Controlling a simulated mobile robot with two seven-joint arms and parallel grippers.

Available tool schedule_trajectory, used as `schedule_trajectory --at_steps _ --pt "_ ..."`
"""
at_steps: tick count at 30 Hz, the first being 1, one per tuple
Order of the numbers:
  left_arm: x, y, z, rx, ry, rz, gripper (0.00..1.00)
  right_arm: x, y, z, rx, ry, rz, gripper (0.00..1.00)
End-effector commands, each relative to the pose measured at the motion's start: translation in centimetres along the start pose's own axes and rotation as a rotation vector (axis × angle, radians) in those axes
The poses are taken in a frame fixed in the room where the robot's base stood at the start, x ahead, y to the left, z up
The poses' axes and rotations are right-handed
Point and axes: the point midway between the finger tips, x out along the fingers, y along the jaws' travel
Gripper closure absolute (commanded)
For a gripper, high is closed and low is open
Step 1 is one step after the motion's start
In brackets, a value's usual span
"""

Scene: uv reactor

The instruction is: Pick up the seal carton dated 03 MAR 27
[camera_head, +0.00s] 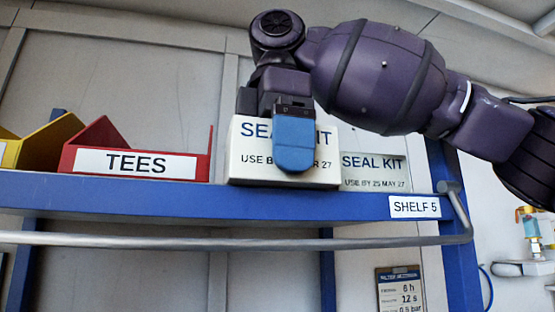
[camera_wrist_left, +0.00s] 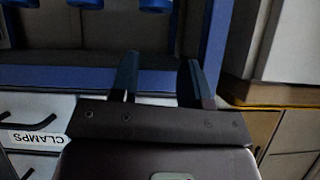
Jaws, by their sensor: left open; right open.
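A white SEAL KIT carton (camera_head: 246,172) stands on the blue shelf in the head view; the part of its date line that shows reads "USE B… R 27". My right gripper (camera_head: 294,148) is over the front of this carton, its blue finger covering the middle of the label. The gripper is open; whether it touches the carton cannot be told. A second SEAL KIT carton (camera_head: 376,175), marked USE BY 25 MAY 27, stands just right and partly behind the first. My left gripper (camera_wrist_left: 162,66) is open and empty in the left wrist view.
The shelf (camera_head: 120,200) carries a SHELF 5 tag (camera_head: 414,207), a red TEES bin (camera_head: 137,163) and a yellow bin (camera_head: 40,145) at left. A grey rail (camera_head: 230,242) runs along below the shelf. A CLAMPS label (camera_wrist_left: 36,138) shows in the left wrist view.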

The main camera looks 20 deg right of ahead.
Motion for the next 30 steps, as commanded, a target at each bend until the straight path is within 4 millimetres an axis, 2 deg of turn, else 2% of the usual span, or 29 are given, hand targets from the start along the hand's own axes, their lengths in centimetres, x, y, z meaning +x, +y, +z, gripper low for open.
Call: schedule_trajectory --at_steps 6,15,25,30 --pt "0.0 0.0 0.0 0.0 0.0 0.0 0.57 0.0 0.0 0.0 0.0 0.0 0.0 0.0" --pt "0.0 0.0 0.0 0.0 0.0 0.0 0.57 0.0 0.0 0.0 0.0 0.0 0.0 0.46" --pt "0.0 0.0 0.0 0.0 0.0 0.0 0.57 -0.2 -0.1 0.0 0.0 0.0 0.001 0.47" --pt "0.0 0.0 0.0 0.0 0.0 0.0 0.57 -1.3 -0.1 -0.1 0.001 -0.001 0.002 0.47"
